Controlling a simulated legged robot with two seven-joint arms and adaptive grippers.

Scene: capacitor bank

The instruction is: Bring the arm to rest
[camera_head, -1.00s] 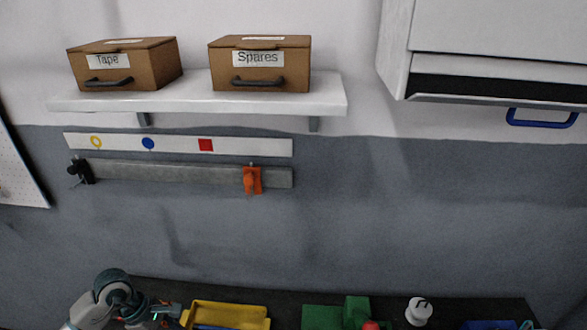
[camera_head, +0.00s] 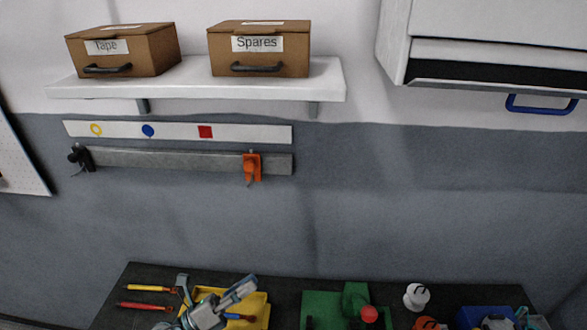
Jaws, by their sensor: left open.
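My left gripper (camera_head: 216,283) shows at the bottom left of the head view, over the yellow tray (camera_head: 262,299) on the dark bench. Its two grey fingers are spread wide apart, and nothing shows between them. A tool with a blue and orange handle (camera_head: 238,317) lies in the tray beside the right finger; whether the gripper touches the tray or this tool, I cannot tell. The rest of my left arm is mostly out of the picture below. My right gripper is not in view.
Yellow (camera_head: 150,288) and red (camera_head: 145,306) handled tools lie left of the tray. A green block fixture (camera_head: 320,300), a white knobbed piece (camera_head: 417,297) and a blue bin (camera_head: 480,315) stand to the right.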

